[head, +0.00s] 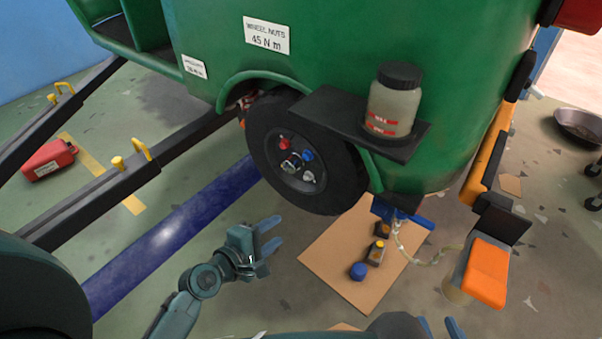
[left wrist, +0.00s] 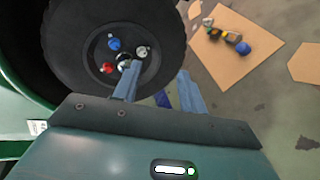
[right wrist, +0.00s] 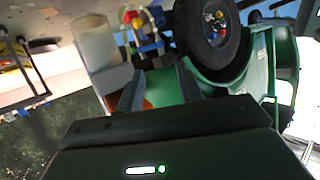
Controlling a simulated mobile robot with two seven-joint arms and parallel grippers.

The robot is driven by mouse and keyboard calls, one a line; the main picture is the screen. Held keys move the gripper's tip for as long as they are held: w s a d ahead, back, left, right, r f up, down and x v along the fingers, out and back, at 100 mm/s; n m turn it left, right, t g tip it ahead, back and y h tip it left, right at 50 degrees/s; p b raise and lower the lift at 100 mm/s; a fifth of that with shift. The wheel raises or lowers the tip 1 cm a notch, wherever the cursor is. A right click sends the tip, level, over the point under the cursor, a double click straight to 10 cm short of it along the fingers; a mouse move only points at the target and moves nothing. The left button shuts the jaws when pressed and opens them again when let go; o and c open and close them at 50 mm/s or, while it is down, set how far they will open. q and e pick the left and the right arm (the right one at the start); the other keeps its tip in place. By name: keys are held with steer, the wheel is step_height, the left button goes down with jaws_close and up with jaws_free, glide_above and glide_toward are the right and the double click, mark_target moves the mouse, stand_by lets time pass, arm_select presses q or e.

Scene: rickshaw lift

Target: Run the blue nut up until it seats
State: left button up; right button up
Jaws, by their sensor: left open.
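The blue nut (head: 307,155) sits on the upper right of the hub of the black wheel (head: 262,125) under the green body. It also shows in the left wrist view (left wrist: 114,43). Whether it touches the wheel face is too small to tell. A red nut (head: 284,142) and plain metal pieces share the hub. My left gripper (head: 268,236) is open and empty, below and left of the wheel, apart from the nut. My right gripper (head: 440,328) is open at the bottom edge of the head view, mostly cut off; its spread fingers show in the right wrist view (right wrist: 160,88).
A black shelf (head: 325,112) with a jar (head: 394,100) juts out right of the wheel. A cardboard sheet (head: 335,255) with small bottles lies below. An orange-topped part (head: 487,272) stands at right.

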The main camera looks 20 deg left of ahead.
arm_select(q)
steer(key=w+a+n+t+b, duration=0.2)
steer(key=w+a+n, duration=0.1)
steer(key=w+n, duration=0.5)
steer(key=n+t+h+b, duration=0.1)
steer(key=n+t+b, duration=0.15)
steer(key=n, duration=0.45)
glide_toward(305, 157)
steer(key=shift+g, duration=0.35)
steer(key=x, duration=0.7)
steer(key=shift+w+r+b, duration=0.1)
steer(key=shift+r+b, duration=0.2)
steer(key=shift+b, duration=0.05)
steer(key=shift+w+d+r, duration=0.1)
steer(key=shift+w+d, duration=0.1)
steer(key=shift+w, duration=0.3)
arm_select(e)
steer(key=f, duration=0.3)
steer(key=shift+w+a+n+t+y, duration=0.2)
steer(key=shift+a+n+t+y, duration=0.1)
steer(key=shift+a, duration=0.1)
arm_select(q)
steer(key=shift+c, duration=0.5)
jaws_close()
steer(key=shift+m, duration=0.4)
arm_select(e)
steer(key=shift+f, duration=0.15)
